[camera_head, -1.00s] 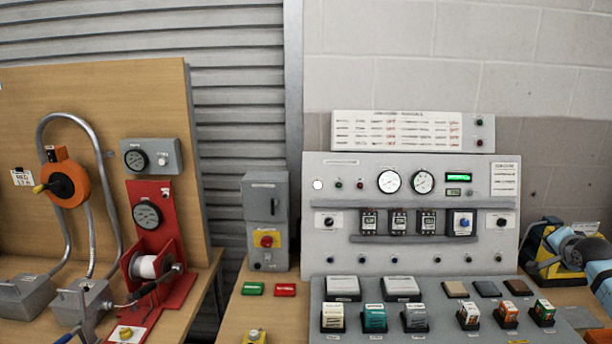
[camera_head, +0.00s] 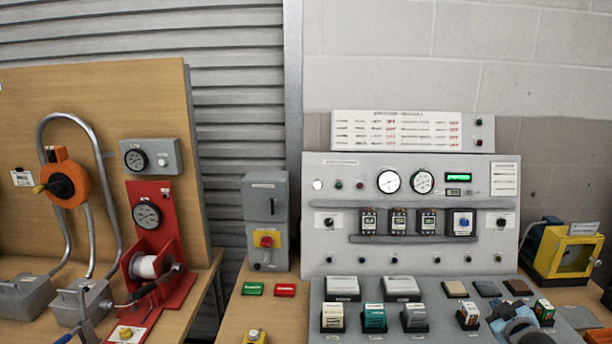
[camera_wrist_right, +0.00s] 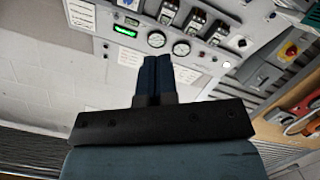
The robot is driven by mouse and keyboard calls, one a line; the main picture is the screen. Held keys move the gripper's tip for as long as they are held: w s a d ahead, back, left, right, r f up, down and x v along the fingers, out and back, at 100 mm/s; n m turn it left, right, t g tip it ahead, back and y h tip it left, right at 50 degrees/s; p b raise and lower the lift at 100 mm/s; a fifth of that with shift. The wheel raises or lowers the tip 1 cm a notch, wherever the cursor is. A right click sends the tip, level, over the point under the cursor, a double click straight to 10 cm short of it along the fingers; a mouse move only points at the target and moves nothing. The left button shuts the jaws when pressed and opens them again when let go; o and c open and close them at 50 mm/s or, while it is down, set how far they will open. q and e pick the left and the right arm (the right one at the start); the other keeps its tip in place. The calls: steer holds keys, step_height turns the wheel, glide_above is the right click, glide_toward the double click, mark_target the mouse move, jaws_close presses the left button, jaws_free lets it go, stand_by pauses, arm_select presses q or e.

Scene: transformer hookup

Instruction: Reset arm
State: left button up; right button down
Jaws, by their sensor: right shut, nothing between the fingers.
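My right gripper (camera_head: 496,316) is at the lower right of the head view, in front of the row of small boxed parts on the sloped grey tray. It partly hides those parts. In the right wrist view its two dark blue fingers (camera_wrist_right: 154,76) are together, with nothing between them. The upright grey control panel (camera_head: 330,235), with gauges and breakers, stands behind it. The panel also shows tilted in the right wrist view (camera_wrist_right: 122,47). My left gripper is not in view.
A yellow box (camera_head: 567,257) stands right of the panel. The sloped grey tray (camera_head: 385,316) holds several blocks and boxed parts.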

steer(key=s+a+f+g+y, duration=0.2)
steer(key=s+a+f, duration=0.6)
steer(key=s+a, duration=0.25)
steer(key=s+a+f+g+y, duration=0.1)
steer(key=s+a+f+y, duration=0.1)
steer(key=s+a+f, duration=0.8)
steer(key=s+a+r+m+p, duration=0.1)
steer(key=s+a, duration=0.1)
steer(key=s, duration=0.3)
steer(key=s+a+g+p, duration=0.1)
steer(key=s+a, duration=0.2)
steer(key=s, duration=0.3)
steer(key=s+a+r+m, duration=0.1)
steer(key=s+a, duration=0.1)
steer(key=s, duration=0.3)
steer(key=shift+s+a+r+m+y+p, duration=0.3)
steer(key=shift+p, duration=0.1)
